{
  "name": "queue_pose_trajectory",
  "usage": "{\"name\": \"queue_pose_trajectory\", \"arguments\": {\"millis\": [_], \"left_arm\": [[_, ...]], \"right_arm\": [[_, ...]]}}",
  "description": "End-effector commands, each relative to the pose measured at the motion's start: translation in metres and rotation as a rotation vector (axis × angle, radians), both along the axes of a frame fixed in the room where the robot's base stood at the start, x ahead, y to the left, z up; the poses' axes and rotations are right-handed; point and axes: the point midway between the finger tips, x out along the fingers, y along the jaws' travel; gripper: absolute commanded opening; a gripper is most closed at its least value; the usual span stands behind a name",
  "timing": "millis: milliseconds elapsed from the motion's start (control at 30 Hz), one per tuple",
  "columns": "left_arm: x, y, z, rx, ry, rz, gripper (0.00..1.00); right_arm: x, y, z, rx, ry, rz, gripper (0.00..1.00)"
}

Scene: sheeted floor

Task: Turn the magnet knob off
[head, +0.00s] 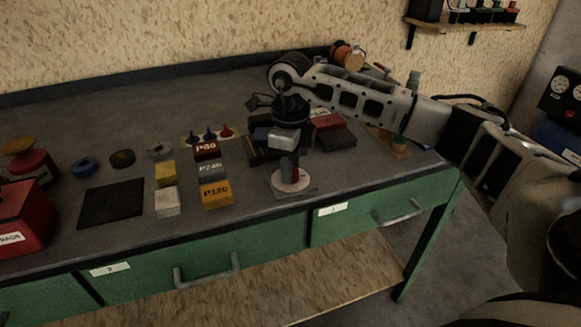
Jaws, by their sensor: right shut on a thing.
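A small square grey base with a round pale disc (281,183) lies near the front edge of the bench, right of centre. A small upright part with a red side, which looks like the magnet knob (294,174), stands on the disc. My right gripper (289,168) points down over it and is shut on it. The fingers hide most of the knob, so which way it is turned cannot be told. My right arm comes in from the right above the bench. My left gripper is not in view.
Labelled sanding blocks (216,194) stand left of the base, with yellow and white blocks beside them. A black mat (111,203) and a red box (20,218) lie farther left. Dark and red boxes (335,137) sit behind right. Green drawers (215,255) run below the front edge.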

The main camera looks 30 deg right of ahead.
Motion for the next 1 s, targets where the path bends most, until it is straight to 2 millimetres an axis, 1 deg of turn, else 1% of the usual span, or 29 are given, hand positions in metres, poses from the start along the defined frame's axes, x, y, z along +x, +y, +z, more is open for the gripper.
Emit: {"name": "queue_pose_trajectory", "arguments": {"millis": [300, 500, 700, 1000], "left_arm": [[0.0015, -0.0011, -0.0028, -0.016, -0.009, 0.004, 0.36], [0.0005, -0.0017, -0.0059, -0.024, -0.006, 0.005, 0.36], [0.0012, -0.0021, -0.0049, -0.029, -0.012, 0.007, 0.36], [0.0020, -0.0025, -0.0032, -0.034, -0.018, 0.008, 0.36]], "right_arm": [[0.0004, -0.0003, -0.0001, 0.001, -0.002, 0.297, 0.07], [0.0005, -0.0003, 0.0003, 0.000, -0.003, 0.459, 0.07], [0.0004, -0.0004, 0.0005, 0.000, -0.003, 0.581, 0.07], [0.0005, -0.0003, 0.0012, 0.000, -0.003, 0.672, 0.07]]}}
